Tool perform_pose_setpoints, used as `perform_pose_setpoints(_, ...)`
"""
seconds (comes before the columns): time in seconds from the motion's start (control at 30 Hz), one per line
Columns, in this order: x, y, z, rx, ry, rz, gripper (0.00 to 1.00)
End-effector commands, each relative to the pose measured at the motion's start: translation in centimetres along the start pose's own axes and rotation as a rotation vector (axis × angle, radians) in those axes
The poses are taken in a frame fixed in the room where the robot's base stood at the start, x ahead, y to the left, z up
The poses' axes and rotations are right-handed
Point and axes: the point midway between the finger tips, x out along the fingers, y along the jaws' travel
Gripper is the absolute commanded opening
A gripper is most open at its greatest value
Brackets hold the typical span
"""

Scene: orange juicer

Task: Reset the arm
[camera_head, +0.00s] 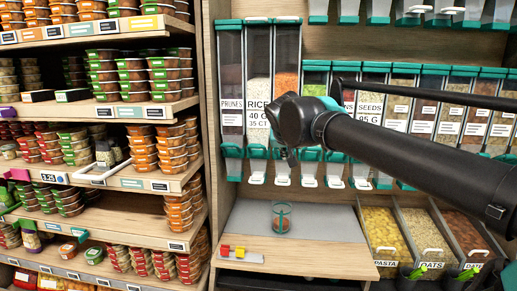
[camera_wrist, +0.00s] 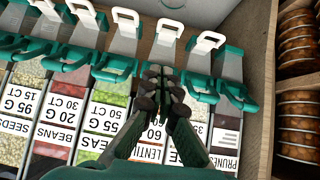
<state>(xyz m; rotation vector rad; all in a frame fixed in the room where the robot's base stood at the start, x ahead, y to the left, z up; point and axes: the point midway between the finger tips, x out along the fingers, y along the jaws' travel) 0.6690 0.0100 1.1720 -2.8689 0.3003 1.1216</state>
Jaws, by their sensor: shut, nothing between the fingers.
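My gripper (camera_wrist: 158,72) shows in the wrist view with its two dark-tipped fingers close together and nothing between them. It is in front of the row of bulk dispensers (camera_wrist: 100,120), which appears upside down there, near the lentils and prunes labels. In the head view my black arm reaches in from the right across the dispensers (camera_head: 258,75), at about the height of their labels. My gripper is mostly hidden behind the arm in that view.
A clear cup with a green rim (camera_head: 281,217) stands on the grey counter top (camera_head: 325,222) below the dispensers. Red and yellow blocks (camera_head: 232,251) are at its front edge. Open bins (camera_head: 387,240) stand at the right. Shelves of packed food (camera_head: 100,110) fill the left.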

Motion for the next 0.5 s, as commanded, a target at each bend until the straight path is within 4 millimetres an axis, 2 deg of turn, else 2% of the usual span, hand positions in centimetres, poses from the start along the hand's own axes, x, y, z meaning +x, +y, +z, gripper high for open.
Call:
perform_pose_setpoints(0.1,4.1,1.8,5.5,-0.019,-0.082,0.018,0.0)
perform_pose_setpoints(0.2,7.0,3.3,10.8,-0.039,-0.157,0.017,0.0)
perform_pose_setpoints(0.33,9.8,5.0,18.0,-0.068,-0.252,-0.001,0.0)
perform_pose_setpoints(0.5,11.4,6.7,27.3,-0.105,-0.361,-0.052,0.0)
